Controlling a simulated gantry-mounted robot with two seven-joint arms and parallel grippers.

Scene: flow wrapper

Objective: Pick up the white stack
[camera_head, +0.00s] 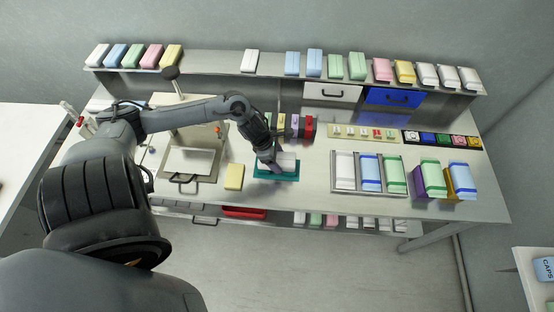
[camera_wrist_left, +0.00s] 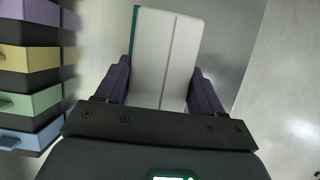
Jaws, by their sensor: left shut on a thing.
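The white stack (camera_head: 287,160) is at the teal tray (camera_head: 262,173) near the front middle of the metal table. My left gripper (camera_head: 274,164) reaches down over the tray and is shut on the stack. In the left wrist view the white stack (camera_wrist_left: 168,55) stands between the two dark fingers of my left gripper (camera_wrist_left: 163,85), with a thin line down its middle. A strip of teal (camera_wrist_left: 134,40) shows along its left edge. I cannot tell whether the stack still touches the tray. My right gripper does not show.
A yellow block (camera_head: 234,176) lies left of the tray. A framed plate with a handle (camera_head: 190,164) is farther left. A rack of white, blue and green stacks (camera_head: 369,172) is to the right. Small colored drawers (camera_wrist_left: 28,60) show in the wrist view. A shelf (camera_head: 220,70) runs behind.

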